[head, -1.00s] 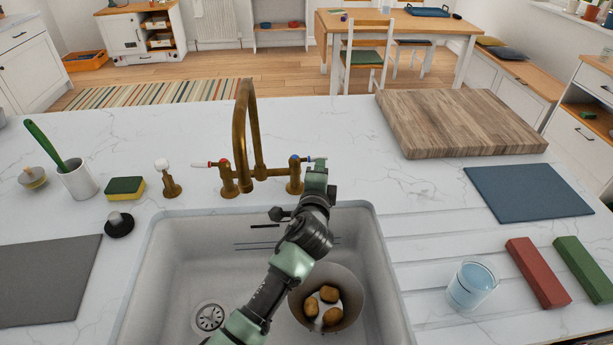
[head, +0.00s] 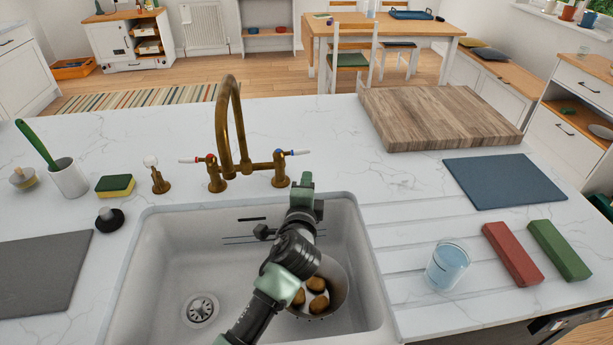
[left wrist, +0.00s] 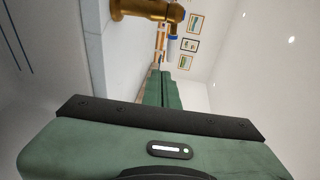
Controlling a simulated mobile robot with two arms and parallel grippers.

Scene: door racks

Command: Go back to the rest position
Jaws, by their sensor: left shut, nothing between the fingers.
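My left gripper (head: 304,183) is shut and empty. It stands over the back rim of the sink, just in front of the brass tap's blue-marked handle (head: 295,152), with a visible gap between them in the head view. In the left wrist view, the green fingers (left wrist: 165,88) are together, and part of the brass tap (left wrist: 150,8) shows at the top. The brass tap (head: 228,125) rises behind the sink, with a red-marked handle (head: 192,160) on its left side. My right gripper is not in view.
The sink (head: 165,260) holds a pot (head: 338,283) with several potatoes, partly hidden by my left arm. A glass of water (head: 447,265), a red block (head: 512,253) and a green block (head: 558,250) stand right of it. A sponge (head: 115,186) lies left.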

